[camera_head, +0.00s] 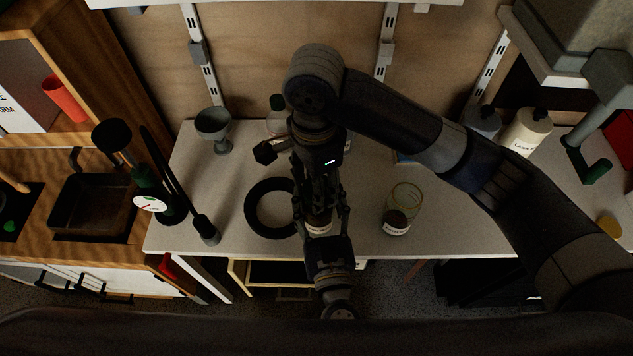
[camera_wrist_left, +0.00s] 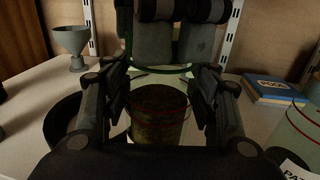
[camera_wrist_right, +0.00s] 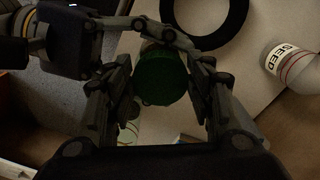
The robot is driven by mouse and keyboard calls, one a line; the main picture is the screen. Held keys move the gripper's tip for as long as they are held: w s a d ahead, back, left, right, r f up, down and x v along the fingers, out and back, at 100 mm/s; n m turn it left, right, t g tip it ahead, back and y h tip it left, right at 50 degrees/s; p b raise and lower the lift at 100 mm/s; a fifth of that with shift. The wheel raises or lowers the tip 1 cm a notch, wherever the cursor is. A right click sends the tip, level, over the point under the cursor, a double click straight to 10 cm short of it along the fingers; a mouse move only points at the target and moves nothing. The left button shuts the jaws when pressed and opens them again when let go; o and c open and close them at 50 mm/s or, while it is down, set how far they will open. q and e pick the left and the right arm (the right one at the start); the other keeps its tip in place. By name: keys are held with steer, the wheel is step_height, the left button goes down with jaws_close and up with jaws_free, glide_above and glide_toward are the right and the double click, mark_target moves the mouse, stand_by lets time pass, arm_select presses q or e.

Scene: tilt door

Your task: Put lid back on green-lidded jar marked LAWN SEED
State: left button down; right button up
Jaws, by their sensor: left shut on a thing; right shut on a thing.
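A glass jar (camera_wrist_left: 158,112) with dark contents stands between the fingers of my left gripper (camera_wrist_left: 160,110), which is shut on it. In the head view the jar (camera_head: 318,226) shows only a strip of pale label, too small to read. My right gripper (camera_wrist_right: 160,85) is shut on a round green lid (camera_wrist_right: 160,78). In the head view my right gripper (camera_head: 318,185) points down directly above the jar. The fingers hide the jar's rim, so I cannot tell whether lid and rim touch.
Another glass jar (camera_head: 397,212), its label partly reading SEED (camera_wrist_right: 283,60), stands to the right. A black ring (camera_head: 268,208) lies left of the grippers. A funnel (camera_head: 213,128) and bottles (camera_head: 525,132) stand behind. A yellow disc (camera_head: 609,227) lies far right.

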steer(key=m, duration=0.6)
steer(key=shift+w+a, duration=0.1)
steer(key=shift+w, duration=0.15)
steer(key=o, duration=0.7)
